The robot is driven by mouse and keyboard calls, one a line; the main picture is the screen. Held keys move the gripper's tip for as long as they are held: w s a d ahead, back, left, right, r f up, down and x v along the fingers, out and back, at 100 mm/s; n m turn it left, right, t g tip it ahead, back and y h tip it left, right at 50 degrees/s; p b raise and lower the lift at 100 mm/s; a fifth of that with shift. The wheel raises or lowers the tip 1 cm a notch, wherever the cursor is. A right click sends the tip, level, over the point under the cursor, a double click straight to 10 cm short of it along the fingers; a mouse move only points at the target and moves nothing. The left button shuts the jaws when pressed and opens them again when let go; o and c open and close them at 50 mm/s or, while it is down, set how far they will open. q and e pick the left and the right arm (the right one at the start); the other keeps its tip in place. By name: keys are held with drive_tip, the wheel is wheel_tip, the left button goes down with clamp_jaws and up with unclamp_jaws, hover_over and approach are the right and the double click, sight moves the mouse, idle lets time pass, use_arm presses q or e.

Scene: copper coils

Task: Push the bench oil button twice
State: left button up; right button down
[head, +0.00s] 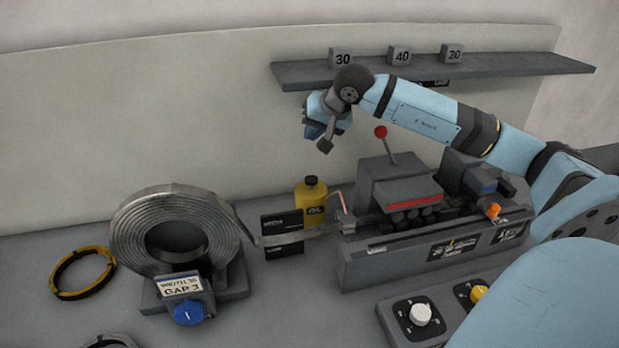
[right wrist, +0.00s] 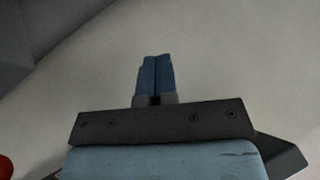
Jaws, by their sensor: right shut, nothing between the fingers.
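A yellow oil container (head: 312,213) labelled OIL with a black cap (head: 311,181) stands upright on the bench, behind the metal strip and left of the machine. I cannot tell for sure which part of it is the button. My right gripper (head: 312,132) is above the oil container and clear of it, near the back wall, partly hidden by its own wrist. In the right wrist view its blue fingers (right wrist: 155,62) are pressed together with nothing between them. The oil container is not seen there. My left gripper is not in view.
A red-knobbed lever (head: 380,132) rises from the machine (head: 400,190), close to the right of my gripper. A shelf (head: 500,69) with numbered blocks is above. A metal coil (head: 165,240) stands at left. A control panel (head: 400,329) with knobs is in front.

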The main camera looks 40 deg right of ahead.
sight(312, 177)
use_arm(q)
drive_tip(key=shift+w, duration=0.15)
use_arm(e)
drive_tip(key=shift+f, duration=0.15)
wheel_tip(312, 177, down, 8)
drive_tip(key=b, duration=0.5)
drive_tip(key=shift+f, duration=0.35)
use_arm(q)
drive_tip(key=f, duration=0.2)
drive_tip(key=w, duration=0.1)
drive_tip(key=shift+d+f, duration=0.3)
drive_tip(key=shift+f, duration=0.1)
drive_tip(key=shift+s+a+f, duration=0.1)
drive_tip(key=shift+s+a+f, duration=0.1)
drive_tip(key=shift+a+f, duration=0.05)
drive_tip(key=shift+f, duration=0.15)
